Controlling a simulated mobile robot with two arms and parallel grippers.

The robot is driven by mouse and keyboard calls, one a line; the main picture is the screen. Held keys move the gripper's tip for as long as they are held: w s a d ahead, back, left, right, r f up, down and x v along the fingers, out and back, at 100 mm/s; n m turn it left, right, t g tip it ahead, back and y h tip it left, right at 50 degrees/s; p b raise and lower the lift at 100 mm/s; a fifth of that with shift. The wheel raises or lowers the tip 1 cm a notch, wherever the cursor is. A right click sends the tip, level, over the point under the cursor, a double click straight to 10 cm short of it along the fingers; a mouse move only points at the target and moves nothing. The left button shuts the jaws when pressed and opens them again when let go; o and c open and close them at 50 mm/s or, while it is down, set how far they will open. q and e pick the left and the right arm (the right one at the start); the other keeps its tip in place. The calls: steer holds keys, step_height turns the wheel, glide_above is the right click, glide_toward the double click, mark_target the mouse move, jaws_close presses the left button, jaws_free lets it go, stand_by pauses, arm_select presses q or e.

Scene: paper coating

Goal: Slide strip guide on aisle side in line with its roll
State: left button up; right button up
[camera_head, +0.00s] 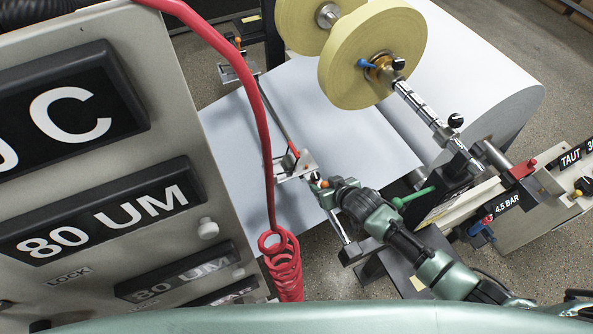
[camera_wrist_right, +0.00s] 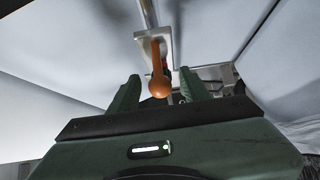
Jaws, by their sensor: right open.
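The nearer strip guide (camera_head: 296,166), a silver plate with a red part, sits on a thin rail above the pale paper web. Its orange knob (camera_wrist_right: 158,82) hangs between my right gripper's fingers in the wrist view. My right gripper (camera_head: 322,185) is open, its fingers on either side of the knob; I cannot tell whether they touch it. The nearer yellow strip roll (camera_head: 347,72) is on a shaft above the web, up and to the right of this guide. A second yellow roll (camera_head: 292,22) and a second guide (camera_head: 237,70) are farther back. My left gripper is out of view.
A grey control panel (camera_head: 180,130) with black displays fills the left. A red coiled hose (camera_head: 262,120) hangs in front of the web. A large white paper roll (camera_head: 490,75) is behind at right. A machine frame with a 4.5 BAR label (camera_head: 507,203) stands at the right.

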mark_target(317, 177)
jaws_close()
steer(key=shift+w, duration=0.1)
steer(key=shift+w+a+b, duration=0.3)
steer(key=shift+w, duration=0.3)
steer(key=shift+w+a+b, duration=0.25)
steer(key=shift+w+b, duration=0.1)
steer(key=shift+w, duration=0.3)
steer(key=shift+w+a+b, duration=0.3)
steer(key=shift+w, duration=0.5)
jaws_free()
steer(key=shift+w+a, duration=0.1)
